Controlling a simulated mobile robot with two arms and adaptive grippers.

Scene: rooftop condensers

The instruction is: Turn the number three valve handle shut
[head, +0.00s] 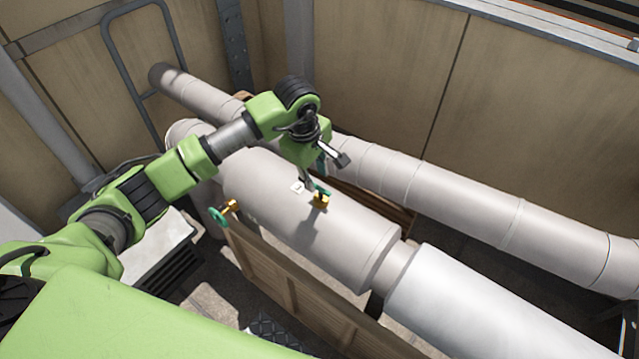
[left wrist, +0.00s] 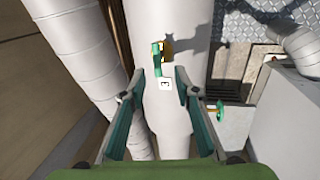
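The number three valve has a teal handle (left wrist: 157,60) and a brass body (left wrist: 168,47) on top of the large pale pipe. In the left wrist view the handle lies roughly along the pipe. A white tag reading 3 (left wrist: 165,84) is on the pipe beside it. In the head view the brass body (head: 321,203) shows just below my left gripper (head: 322,181), which partly overlaps the handle. My left gripper is open, its two fingers (left wrist: 160,80) spread either side of the tag, with the handle just ahead of the fingertips. I cannot tell whether they touch. My right gripper is not in view.
A second valve with a teal wheel (head: 218,216) sits at the pipe's near side. A thinner pipe (head: 470,200) runs behind along the wall. A wooden panel (head: 290,290) stands in front of the large pipe (head: 280,200). The air above the pipe's right part is clear.

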